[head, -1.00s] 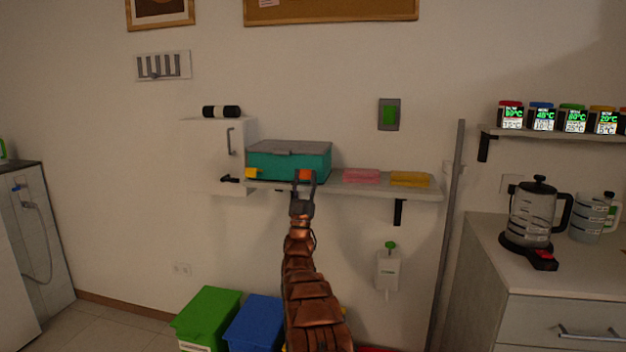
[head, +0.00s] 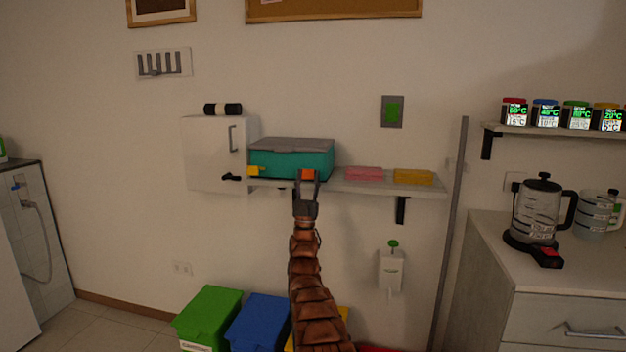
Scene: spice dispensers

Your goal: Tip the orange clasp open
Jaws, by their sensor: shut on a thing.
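A teal box with a grey lid (head: 291,159) sits on the wall shelf (head: 390,188). On its front are two clasps: a yellow one (head: 256,171) at the left and an orange one (head: 306,174) at the right. My gripper (head: 306,182) is at the box's front, its two fingers on either side of the orange clasp and shut on it. The fingers hide part of the clasp's sides. The lid looks closed.
Pink (head: 365,173) and yellow (head: 412,177) sponge-like blocks lie on the shelf to the right. A white cabinet (head: 208,155) hangs at the left. Green (head: 208,315) and blue (head: 258,322) bins stand below. A grey pole (head: 452,230) rises to the right.

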